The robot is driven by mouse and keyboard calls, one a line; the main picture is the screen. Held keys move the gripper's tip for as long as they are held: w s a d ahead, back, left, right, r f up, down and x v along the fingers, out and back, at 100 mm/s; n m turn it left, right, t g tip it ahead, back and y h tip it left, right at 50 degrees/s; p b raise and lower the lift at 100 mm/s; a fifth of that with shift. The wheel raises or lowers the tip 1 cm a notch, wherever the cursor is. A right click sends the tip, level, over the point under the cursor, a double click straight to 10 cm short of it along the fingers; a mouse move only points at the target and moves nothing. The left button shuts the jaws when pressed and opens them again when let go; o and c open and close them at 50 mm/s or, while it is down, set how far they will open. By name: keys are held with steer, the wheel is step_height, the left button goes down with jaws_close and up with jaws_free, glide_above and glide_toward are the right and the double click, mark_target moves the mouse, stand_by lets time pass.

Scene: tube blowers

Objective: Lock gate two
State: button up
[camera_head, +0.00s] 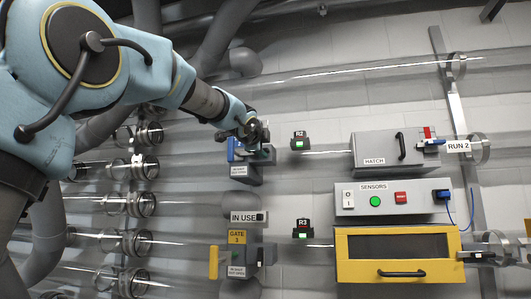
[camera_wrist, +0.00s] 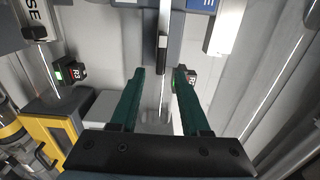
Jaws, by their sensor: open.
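A blue gate unit (camera_head: 236,152), likely gate two, is mounted on a pipe in the middle of the head view. A small white label sits on its grey lower block (camera_head: 242,171); its gate number is hidden or unreadable. My gripper (camera_head: 264,153) is in front of its right side and hides part of it. In the wrist view my gripper (camera_wrist: 155,72) is open, with two green fingers apart. A slim grey and black bar (camera_wrist: 163,45) shows between and beyond the fingertips. I cannot tell whether they touch it, or the lock's state.
Yellow gate 3 (camera_head: 237,237) is below, with an IN USE sign (camera_head: 242,216) above it. R2 (camera_head: 300,141) and R3 (camera_head: 302,229) indicators show green. A grey hatch box (camera_head: 376,154), sensor panel (camera_head: 410,199) and yellow-framed box (camera_head: 348,270) are right. Clear tubes run across.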

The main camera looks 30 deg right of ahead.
steer(key=b+v, duration=0.1)
steer(key=v, duration=0.7)
steer(key=w+a+f+n+g+y, duration=0.1)
steer(key=w+a+f+n+y, duration=0.2)
steer(key=f, duration=0.6)
steer(key=w+a+f+n+y, duration=0.25)
steer(key=w+a+f, duration=0.2)
steer(key=f, duration=0.35)
steer(key=w+a+f+n+g+y, duration=0.15)
steer(key=a+f+n, duration=0.25)
steer(key=a+f, duration=0.45)
steer(key=a+f+n+g+y, duration=0.2)
steer(key=a+f+n, duration=0.25)
steer(key=f, duration=0.75)
steer(key=s+a+f+n+g+y, duration=0.25)
steer(key=s+a+f+n, duration=0.35)
steer(key=a+f, duration=0.6)
steer(key=s+a+f+n+g, duration=0.4)
steer(key=s+f, duration=0.5)
steer(key=s, duration=0.3)
steer(key=shift+a+f+n+g+p, duration=0.35)
steer(key=shift+a+n+p, duration=0.1)
steer(key=shift+a+n, duration=0.45)
